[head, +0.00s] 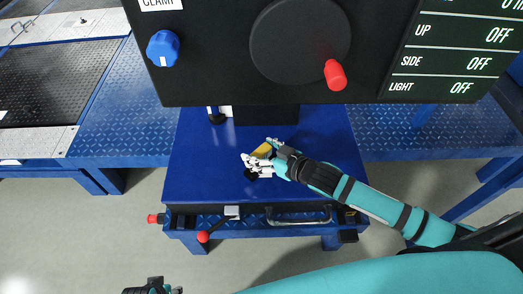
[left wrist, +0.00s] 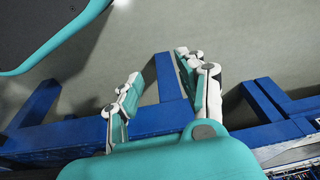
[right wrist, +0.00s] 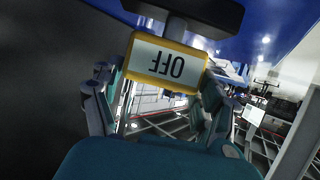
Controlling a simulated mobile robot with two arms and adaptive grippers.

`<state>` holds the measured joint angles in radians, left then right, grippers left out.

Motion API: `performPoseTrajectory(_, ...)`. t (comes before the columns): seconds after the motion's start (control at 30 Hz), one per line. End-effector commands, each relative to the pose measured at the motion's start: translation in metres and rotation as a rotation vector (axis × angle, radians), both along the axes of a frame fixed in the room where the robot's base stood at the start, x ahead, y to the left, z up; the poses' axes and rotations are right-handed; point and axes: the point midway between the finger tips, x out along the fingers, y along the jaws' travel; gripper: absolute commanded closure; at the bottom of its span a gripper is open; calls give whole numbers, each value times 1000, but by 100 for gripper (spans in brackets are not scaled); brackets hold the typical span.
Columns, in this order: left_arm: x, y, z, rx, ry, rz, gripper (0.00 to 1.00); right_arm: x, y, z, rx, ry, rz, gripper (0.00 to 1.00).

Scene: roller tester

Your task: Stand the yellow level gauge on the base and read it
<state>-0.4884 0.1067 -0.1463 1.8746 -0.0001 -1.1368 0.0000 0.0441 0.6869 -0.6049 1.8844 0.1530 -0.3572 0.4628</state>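The yellow level gauge (right wrist: 166,63) shows upside down in the right wrist view, with "OFF" on its pale screen. In the head view only a bit of its yellow body (head: 263,150) shows, over the blue base (head: 205,180). My right gripper (head: 261,156) has one finger on each side of the gauge and appears shut on it. A small black part (head: 250,174) shows under the gripper; I cannot tell if it belongs to the gauge. My left gripper (left wrist: 160,90) is open and empty, low over the floor in front of the base.
A black control panel (head: 210,75) with a blue knob (head: 163,48), a red handle (head: 335,75) and a readout overhangs the back of the base. A red-knobbed lever (head: 204,236) and a metal handle (head: 298,217) are at its front. The blue top left of the gripper is clear.

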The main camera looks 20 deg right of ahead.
Motion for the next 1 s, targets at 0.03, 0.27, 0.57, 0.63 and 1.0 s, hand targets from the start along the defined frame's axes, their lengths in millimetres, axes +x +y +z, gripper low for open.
performPoseTrajectory(0.03,0,0,0,0,0,0,60,0,0,0,0,0,0,16)
performPoseTrajectory(0.27,0,0,0,0,0,0,60,0,0,0,0,0,0,3)
performPoseTrajectory(0.57,-1,0,-3,0,-1,0,60,-10,-5,6,0,2,1,3)
performPoseTrajectory(0.63,-5,1,-16,2,13,-1,60,-20,-10,11,0,3,1,3)
performPoseTrajectory(1.0,-24,3,-60,3,37,-6,60,-81,-44,40,-1,4,1,3)
